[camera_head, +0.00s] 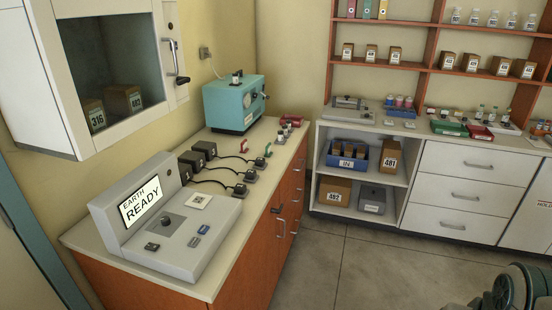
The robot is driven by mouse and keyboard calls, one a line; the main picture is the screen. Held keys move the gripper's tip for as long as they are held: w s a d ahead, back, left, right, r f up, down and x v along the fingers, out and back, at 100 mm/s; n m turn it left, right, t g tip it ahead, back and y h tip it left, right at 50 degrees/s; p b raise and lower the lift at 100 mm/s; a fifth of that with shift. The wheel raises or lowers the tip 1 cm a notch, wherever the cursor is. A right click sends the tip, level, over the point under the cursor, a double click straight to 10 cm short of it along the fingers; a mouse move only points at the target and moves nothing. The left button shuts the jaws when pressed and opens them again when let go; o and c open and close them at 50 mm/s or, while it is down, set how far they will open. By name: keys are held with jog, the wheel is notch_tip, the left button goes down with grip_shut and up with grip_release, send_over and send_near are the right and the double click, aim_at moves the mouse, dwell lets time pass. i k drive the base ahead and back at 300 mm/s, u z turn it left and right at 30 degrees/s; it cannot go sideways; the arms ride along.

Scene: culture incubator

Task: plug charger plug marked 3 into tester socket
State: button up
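The grey tester (150,255) stands at the near end of the left counter, with a tilted display (145,201) reading "EARTH READY". A round dark feature (166,221) on its sloping top may be the socket; I cannot tell for sure. Three black charger boxes (205,150) stand in a row behind the tester. Cables run from them to three dark plugs, far (259,162), middle (250,176) and near (240,190), lying on the counter's right side. Their markings are too small to read, so I cannot tell which is 3. My gripper is not in view.
A teal instrument (230,103) stands at the back of the counter (226,215). Red and green small items lie near the plugs. Shelves and white drawers (470,165) line the back. The floor (370,260) between is clear.

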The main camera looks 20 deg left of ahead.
aim_at(260, 161)
jog(key=z, duration=0.05)
jog(key=i, duration=2.8)
jog(key=u, duration=1.55)
jog(key=i, duration=0.75)
jog(key=u, duration=1.1)
jog(key=i, duration=0.2)
jog(key=u, duration=0.1)
